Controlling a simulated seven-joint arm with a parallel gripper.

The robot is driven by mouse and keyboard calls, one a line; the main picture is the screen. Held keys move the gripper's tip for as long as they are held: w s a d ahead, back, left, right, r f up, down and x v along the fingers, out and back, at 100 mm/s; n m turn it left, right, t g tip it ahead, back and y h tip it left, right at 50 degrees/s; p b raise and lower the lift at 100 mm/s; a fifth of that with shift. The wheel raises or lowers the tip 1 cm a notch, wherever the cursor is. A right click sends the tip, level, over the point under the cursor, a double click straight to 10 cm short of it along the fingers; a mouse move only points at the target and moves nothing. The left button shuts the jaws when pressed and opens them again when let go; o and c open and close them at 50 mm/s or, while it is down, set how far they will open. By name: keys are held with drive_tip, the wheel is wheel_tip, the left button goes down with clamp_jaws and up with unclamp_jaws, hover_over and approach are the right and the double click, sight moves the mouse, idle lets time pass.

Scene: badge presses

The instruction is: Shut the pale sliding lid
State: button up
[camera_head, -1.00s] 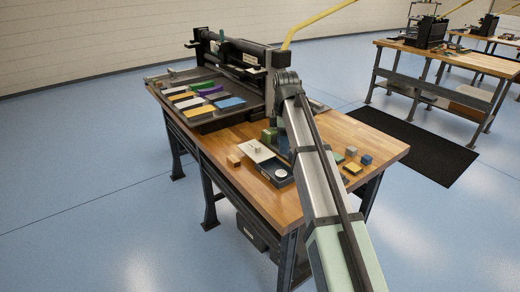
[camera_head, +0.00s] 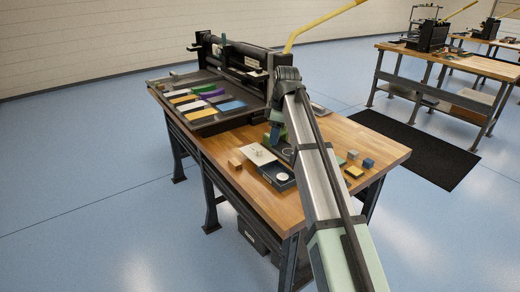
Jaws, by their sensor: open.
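The pale sliding lid (camera_head: 262,159) is a flat whitish plate with a small knob on top. It lies at the left part of a dark low box (camera_head: 284,185) near the front of the wooden bench. A white round disc (camera_head: 281,177) shows on the box, right of and in front of the lid. My gripper (camera_head: 275,141) shows only in part as a dark blue shape behind the lid, left of my arm. It appears apart from the lid's knob, and nothing is seen held in it. My arm hides the right side of the box and much of the gripper.
A wooden block (camera_head: 235,162) lies left of the lid. Yellow (camera_head: 354,171), blue (camera_head: 368,163) and grey (camera_head: 352,154) blocks lie right of my arm. A green block stands near my gripper. A black press with a tray of coloured cards (camera_head: 210,116) fills the bench's back left.

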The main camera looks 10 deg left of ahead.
sight(260, 150)
drive_tip(key=w+a+r+m+t+y, duration=0.1)
drive_tip(key=w+a+m+t+y, duration=0.15)
drive_tip(key=m, duration=0.65)
drive_tip(key=shift+g+h, duration=0.35)
drive_tip(key=shift+h, duration=0.1)
drive_tip(key=x, duration=1.3)
drive_tip(key=shift+w+a+f, duration=0.15)
drive_tip(key=shift+w+f, duration=0.1)
drive_tip(key=shift+w, duration=0.3)
clamp_jaws()
